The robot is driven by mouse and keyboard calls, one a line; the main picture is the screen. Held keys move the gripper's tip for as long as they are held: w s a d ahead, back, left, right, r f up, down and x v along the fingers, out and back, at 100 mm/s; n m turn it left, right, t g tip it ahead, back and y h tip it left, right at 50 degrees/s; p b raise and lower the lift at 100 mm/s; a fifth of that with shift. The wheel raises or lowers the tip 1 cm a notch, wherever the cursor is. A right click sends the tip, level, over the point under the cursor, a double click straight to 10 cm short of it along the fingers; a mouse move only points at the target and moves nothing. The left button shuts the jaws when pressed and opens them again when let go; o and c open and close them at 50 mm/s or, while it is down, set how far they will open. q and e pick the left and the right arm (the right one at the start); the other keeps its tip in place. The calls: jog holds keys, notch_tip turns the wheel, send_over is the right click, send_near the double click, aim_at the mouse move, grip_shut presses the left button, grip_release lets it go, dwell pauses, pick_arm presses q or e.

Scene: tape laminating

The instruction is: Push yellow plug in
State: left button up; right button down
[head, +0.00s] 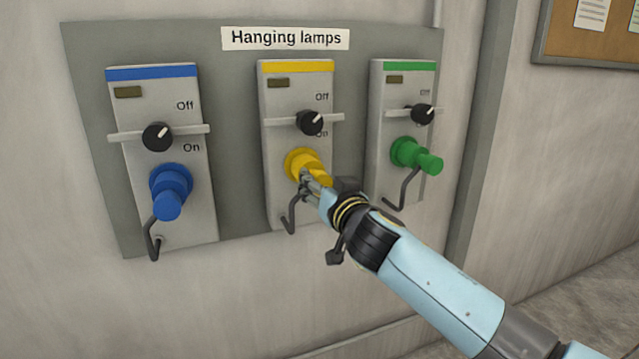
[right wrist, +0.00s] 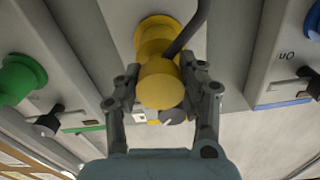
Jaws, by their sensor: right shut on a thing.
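The yellow plug (head: 303,163) is at the middle switch box (head: 283,205), under the black knob (head: 310,123). My right gripper (head: 312,182) is shut on the yellow plug and covers part of it in the head view. In the right wrist view the plug (right wrist: 160,80) lies between the two fingers of the gripper (right wrist: 163,95), and its wider yellow base is behind it. Whether the plug is fully seated cannot be told. My left gripper is not in view.
A blue plug (head: 170,188) is on the left box and a green plug (head: 415,155) on the right box. Dark hooks hang below each plug; the middle hook (head: 291,215) is close to my right gripper. White bars cross the boxes at the knobs.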

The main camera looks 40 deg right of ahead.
jog(key=shift+w, duration=0.1)
jog(key=b+x, duration=0.1)
jog(key=x, duration=0.3)
jog(key=shift+w+d+b, duration=0.1)
jog(key=shift+w+b, duration=0.2)
jog(key=shift+r, duration=0.1)
jog(key=c, duration=1.1)
grip_release()
jog(key=o, duration=0.4)
jog(key=shift+w, duration=0.15)
jog(key=v, duration=1.2)
